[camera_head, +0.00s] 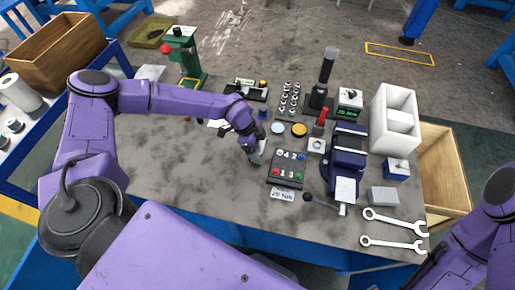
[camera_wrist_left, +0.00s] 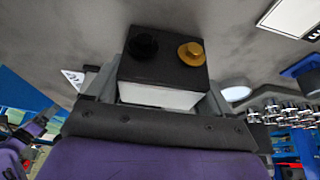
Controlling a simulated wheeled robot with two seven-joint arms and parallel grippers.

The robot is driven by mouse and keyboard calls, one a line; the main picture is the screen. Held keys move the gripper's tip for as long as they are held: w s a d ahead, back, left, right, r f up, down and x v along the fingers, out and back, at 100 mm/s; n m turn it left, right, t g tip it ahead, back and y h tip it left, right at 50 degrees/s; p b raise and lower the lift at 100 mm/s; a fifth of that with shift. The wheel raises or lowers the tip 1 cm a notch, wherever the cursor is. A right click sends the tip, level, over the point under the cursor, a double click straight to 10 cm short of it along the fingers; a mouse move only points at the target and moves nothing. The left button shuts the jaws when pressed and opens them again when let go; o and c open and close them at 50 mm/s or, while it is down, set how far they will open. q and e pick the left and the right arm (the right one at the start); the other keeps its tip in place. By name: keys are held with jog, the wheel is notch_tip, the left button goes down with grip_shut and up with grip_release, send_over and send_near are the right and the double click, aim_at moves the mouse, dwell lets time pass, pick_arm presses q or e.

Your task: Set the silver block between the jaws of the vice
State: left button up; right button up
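The silver block (camera_head: 383,196) lies on the bench at the right, beside the vice and above the wrenches. The blue vice (camera_head: 348,158) stands to its left; its handle points toward the front. I cannot make out the gap between its jaws. My left gripper (camera_head: 257,157) is low over the middle of the bench, left of the numbered pad and well away from the vice. In the left wrist view, its fingers (camera_wrist_left: 158,92) flank a dark box (camera_wrist_left: 155,75) with a black and a gold knob and a pale face, apparently gripped. My right gripper is out of view.
The numbered pad (camera_head: 287,168) lies between my left gripper and the vice. Two wrenches (camera_head: 393,221) lie at the front right. A white open box (camera_head: 395,118) and a wooden crate (camera_head: 440,175) stand at the right. The bench's left front is clear.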

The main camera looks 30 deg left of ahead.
aim_at(262, 144)
pick_arm(q)
jog(key=shift+w, duration=0.1)
jog(key=c, duration=0.6)
jog(key=shift+r, duration=0.3)
notch_tip(262, 144, up, 2)
jog(key=shift+w+r, duration=0.1)
jog(key=shift+r, duration=0.15)
jog(key=s+r+b, duration=0.1)
jog(key=s+r, duration=0.2)
jog(key=s, duration=0.1)
jog(key=s+d+r+b, duration=0.1)
jog(key=s+r, duration=0.2)
jog(key=s, duration=0.2)
jog(key=s+d+r+b, duration=0.1)
jog(key=s+r, duration=0.3)
jog(key=s, duration=0.1)
jog(key=shift+s, duration=0.1)
